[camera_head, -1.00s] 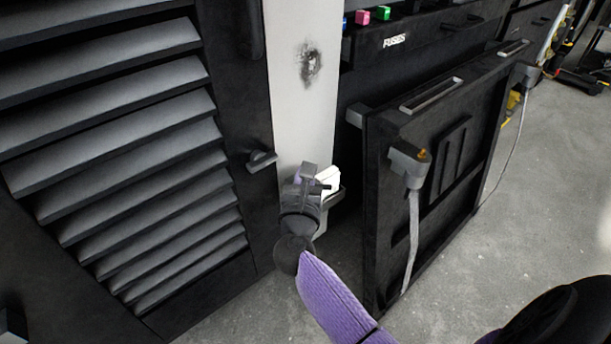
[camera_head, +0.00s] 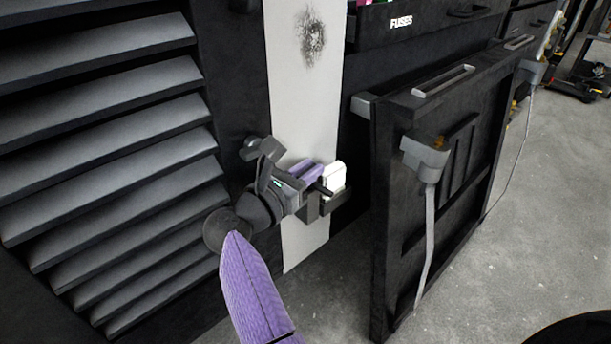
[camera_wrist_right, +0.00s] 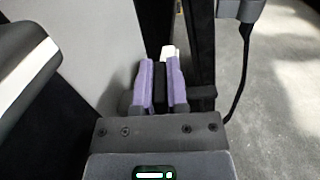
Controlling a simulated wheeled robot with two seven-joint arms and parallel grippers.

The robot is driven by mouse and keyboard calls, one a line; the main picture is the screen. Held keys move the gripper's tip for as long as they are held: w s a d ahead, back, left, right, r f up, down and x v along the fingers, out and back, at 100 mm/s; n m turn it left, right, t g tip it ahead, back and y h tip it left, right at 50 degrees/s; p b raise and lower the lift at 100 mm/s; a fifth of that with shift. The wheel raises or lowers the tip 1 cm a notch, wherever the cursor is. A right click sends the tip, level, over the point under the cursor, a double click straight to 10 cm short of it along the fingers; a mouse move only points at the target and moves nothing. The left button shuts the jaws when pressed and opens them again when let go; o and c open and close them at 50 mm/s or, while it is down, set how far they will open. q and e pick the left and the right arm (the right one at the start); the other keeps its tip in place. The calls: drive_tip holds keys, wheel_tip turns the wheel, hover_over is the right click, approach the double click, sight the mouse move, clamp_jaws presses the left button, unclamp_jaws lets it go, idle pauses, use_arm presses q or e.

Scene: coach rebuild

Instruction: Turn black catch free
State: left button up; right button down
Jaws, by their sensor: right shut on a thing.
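My right gripper (camera_head: 308,174) reaches in from below, beside the pale post. In the right wrist view its two purple fingers (camera_wrist_right: 160,88) are shut on a narrow black piece, which I take to be the black catch (camera_wrist_right: 159,82). The fingers cover most of it. A white block (camera_head: 334,178) sits just past the fingertips in a dark bracket (camera_head: 328,206), and its top also shows in the right wrist view (camera_wrist_right: 168,51). My left gripper is not in view.
A black louvred panel (camera_head: 209,150) stands left, with a grey knob (camera_head: 250,149) close to my right gripper. The pale post (camera_head: 300,105) is behind the gripper. A black panel with grey corner fittings (camera_head: 424,157) leans right. Open concrete floor (camera_head: 530,230) lies beyond.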

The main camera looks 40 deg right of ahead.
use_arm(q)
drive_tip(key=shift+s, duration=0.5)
use_arm(e)
drive_tip(key=shift+r, duration=0.1)
drive_tip(key=c, duration=0.6)
unclamp_jaws()
drive_tip(key=shift+c, duration=0.2)
drive_tip(key=shift+a, duration=0.25)
use_arm(q)
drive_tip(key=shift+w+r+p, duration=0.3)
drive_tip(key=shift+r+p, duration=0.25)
drive_tip(key=shift+p, duration=0.05)
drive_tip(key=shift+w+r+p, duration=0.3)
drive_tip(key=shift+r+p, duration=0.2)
drive_tip(key=shift+p, duration=0.1)
use_arm(e)
drive_tip(key=v, duration=0.9)
drive_tip(key=shift+a, duration=0.2)
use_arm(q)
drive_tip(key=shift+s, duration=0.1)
